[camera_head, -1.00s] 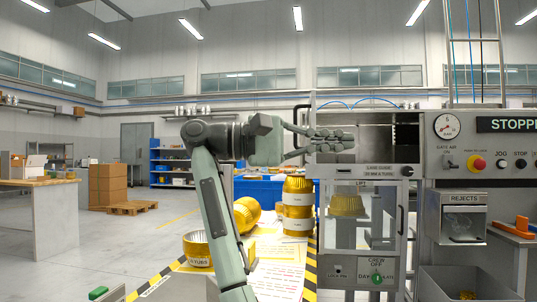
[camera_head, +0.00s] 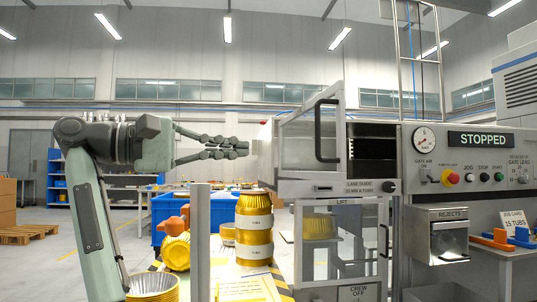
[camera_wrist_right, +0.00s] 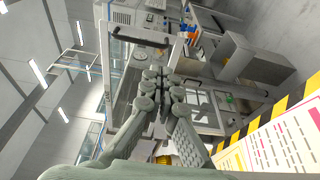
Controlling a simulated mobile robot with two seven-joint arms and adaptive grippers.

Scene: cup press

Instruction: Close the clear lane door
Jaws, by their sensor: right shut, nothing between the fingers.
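The clear lane door (camera_head: 300,140) is a framed see-through panel on the upper machine, with a black bar handle (camera_head: 319,130). It stands open, swung out to the left of the dark lane opening (camera_head: 375,146). My right gripper (camera_head: 245,149) is shut and empty. In the head view its fingertips point right, just left of the door and apart from it in the picture. In the right wrist view the shut fingers (camera_wrist_right: 168,82) point at the machine, with the dark handle (camera_wrist_right: 140,37) beyond them. My left gripper is not in view.
Below is a clear lift window (camera_head: 319,240) with a yellow cup stack behind it. Right are the control panel with a red button (camera_head: 453,177) and the rejects box (camera_head: 435,235).

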